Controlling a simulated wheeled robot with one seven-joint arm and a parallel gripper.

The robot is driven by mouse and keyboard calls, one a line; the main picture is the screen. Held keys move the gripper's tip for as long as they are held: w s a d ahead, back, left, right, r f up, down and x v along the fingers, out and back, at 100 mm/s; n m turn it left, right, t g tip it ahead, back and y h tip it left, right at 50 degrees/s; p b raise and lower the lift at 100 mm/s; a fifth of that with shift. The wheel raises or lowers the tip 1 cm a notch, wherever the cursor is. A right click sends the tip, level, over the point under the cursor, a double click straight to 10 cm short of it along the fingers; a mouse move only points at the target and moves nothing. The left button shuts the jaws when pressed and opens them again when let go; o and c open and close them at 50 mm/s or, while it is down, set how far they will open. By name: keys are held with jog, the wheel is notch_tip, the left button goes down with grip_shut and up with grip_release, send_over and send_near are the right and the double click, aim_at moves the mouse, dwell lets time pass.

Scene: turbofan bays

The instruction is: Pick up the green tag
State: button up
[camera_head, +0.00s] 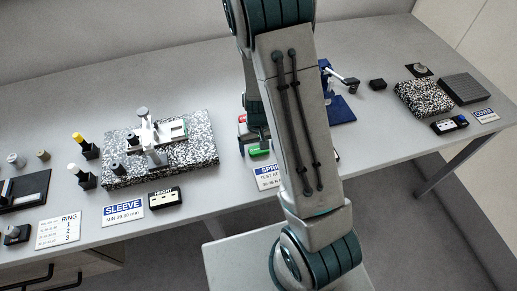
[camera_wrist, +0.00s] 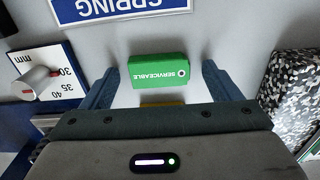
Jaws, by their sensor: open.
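The green tag (camera_wrist: 158,70) is a small block with white SERVICEABLE lettering and a dark hole at one end. It lies on the grey table between the two fingers of my gripper (camera_wrist: 160,69) in the wrist view. The fingers are open, with a gap on each side of the tag. In the head view the green tag (camera_head: 259,152) shows just left of my arm, behind the SPRING sign (camera_head: 268,172). My arm hides much of the area around it there.
A yellow piece (camera_wrist: 162,103) shows at my gripper's edge. In the head view, the speckled slab (camera_head: 195,165) with a fixture stands left of the tag.

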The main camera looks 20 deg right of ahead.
jog(key=c, duration=1)
jog(key=shift+c, duration=0.4)
jog(key=shift+r, duration=0.15)
